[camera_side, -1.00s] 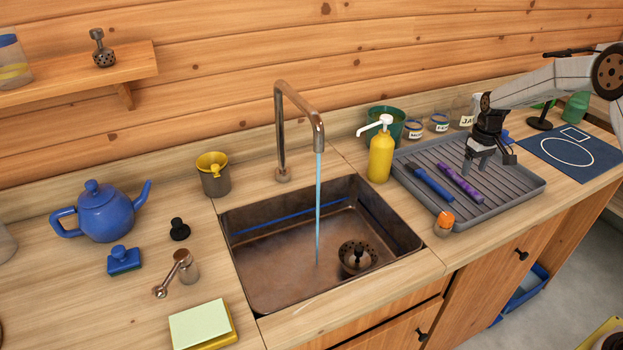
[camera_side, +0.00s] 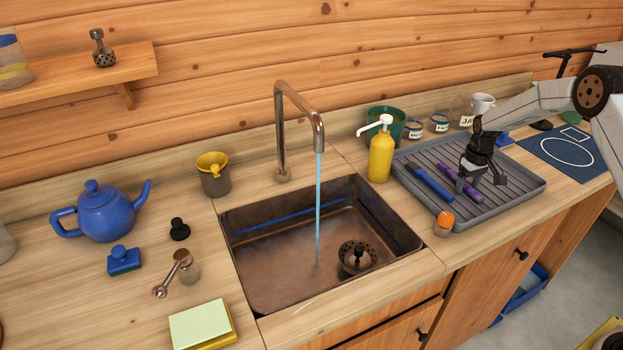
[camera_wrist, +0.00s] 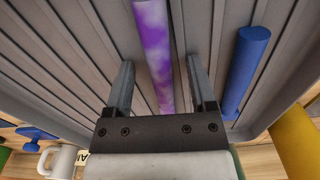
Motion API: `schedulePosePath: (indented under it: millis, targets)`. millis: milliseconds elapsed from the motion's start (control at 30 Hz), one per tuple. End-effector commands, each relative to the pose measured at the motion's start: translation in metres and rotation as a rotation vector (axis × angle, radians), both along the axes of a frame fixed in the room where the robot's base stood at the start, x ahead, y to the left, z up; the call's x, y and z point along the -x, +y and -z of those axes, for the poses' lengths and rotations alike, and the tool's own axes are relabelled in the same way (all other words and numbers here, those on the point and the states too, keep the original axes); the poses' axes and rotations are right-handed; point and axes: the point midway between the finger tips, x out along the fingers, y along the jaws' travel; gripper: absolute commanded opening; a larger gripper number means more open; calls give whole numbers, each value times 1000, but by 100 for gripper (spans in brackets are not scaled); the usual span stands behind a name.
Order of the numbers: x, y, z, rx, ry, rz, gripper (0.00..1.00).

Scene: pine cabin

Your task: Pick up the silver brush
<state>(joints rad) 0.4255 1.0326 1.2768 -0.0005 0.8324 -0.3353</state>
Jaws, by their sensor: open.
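I cannot make out a silver brush in either view. A purple mottled stick (camera_side: 474,194) lies on the grey ribbed tray (camera_side: 525,183) at the right. A blue stick (camera_side: 430,183) lies to its left on the same tray. My gripper (camera_side: 481,183) is open and low over the tray at the purple stick. In the wrist view the purple stick (camera_wrist: 154,40) runs between the two fingers of my gripper (camera_wrist: 158,70), with gaps on both sides. The blue stick (camera_wrist: 247,62) is outside the right finger. My gripper partly hides the purple stick in the side view.
A yellow pump bottle (camera_side: 381,158) stands left of the tray, and a small cup with an orange top (camera_side: 444,223) stands at its front edge. Labelled jars (camera_side: 439,123) and a white mug (camera_side: 483,104) stand behind. The sink (camera_side: 262,270) with running water is left.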

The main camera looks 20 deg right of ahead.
Motion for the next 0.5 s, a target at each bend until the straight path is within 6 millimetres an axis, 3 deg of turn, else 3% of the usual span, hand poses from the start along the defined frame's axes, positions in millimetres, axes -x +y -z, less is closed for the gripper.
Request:
schedulePosePath:
  millis: [467, 500]
  targets:
    - [0, 0, 0, 0, -1, 0, 72]
    - [0, 0, 0, 0, -1, 0, 59]
